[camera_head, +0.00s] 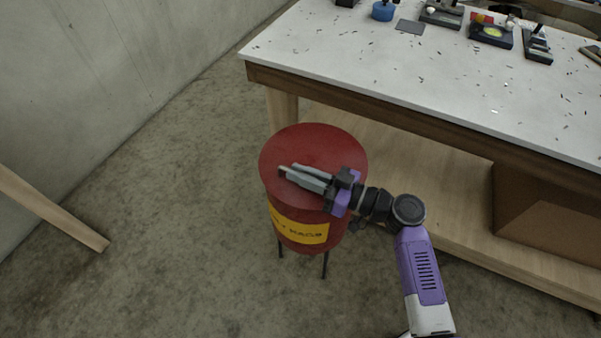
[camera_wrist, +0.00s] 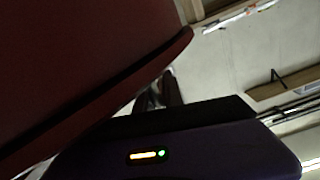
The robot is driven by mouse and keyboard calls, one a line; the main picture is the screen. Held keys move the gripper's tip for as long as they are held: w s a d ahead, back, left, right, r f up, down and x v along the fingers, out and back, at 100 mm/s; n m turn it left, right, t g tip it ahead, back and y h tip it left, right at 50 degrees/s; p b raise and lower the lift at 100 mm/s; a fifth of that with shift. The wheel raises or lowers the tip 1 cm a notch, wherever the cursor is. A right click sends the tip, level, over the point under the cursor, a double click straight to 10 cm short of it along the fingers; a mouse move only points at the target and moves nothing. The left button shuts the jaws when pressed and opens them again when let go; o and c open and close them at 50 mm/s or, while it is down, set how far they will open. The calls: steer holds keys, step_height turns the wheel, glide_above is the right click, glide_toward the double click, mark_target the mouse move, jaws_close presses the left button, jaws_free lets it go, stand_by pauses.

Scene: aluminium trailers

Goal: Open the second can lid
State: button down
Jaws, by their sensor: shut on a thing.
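A red round can (camera_head: 311,250) with a yellow label stands on thin dark legs on the floor, in front of the workbench. Its flat red lid (camera_head: 320,143) is on top in the head view; I cannot tell whether there is a gap under it. My gripper (camera_head: 285,172) reaches over the lid from the right, with its fingers shut on part of the lid near the left side. In the wrist view, a dark red surface (camera_wrist: 80,50) with a rounded edge fills the upper left. My fingertips (camera_wrist: 165,88) show dimly beside it, and the contact itself is hidden.
A workbench (camera_head: 340,60) with a white top stands behind and right of the can, with tools and scattered dark bits on it. Its wooden lower shelf (camera_head: 460,220) holds a brown box (camera_head: 545,215). A wooden beam (camera_head: 50,208) is at the left. Floor left of the can is clear.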

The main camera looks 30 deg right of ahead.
steer(key=shift+a+r, duration=0.1)
steer(key=shift+a, duration=0.05)
steer(key=shift+r+m+p, duration=0.3)
steer(key=shift+r+p, duration=0.2)
steer(key=shift+r, duration=0.1)
steer(key=w+d+r+m+p, duration=0.3)
steer(key=d+r+m+p, duration=0.1)
steer(key=r, duration=0.3)
steer(key=w+d+r+m+p, duration=0.3)
steer(key=d+r+m, duration=0.1)
steer(key=r, duration=0.3)
steer(key=w+d+r+m+b, duration=0.3)
steer(key=w+d+m, duration=0.6)
steer(key=d, duration=0.6)
steer(key=shift+w+d+m+b, duration=0.35)
steer(key=shift+w+m+b, duration=0.1)
steer(key=shift+w, duration=0.65)
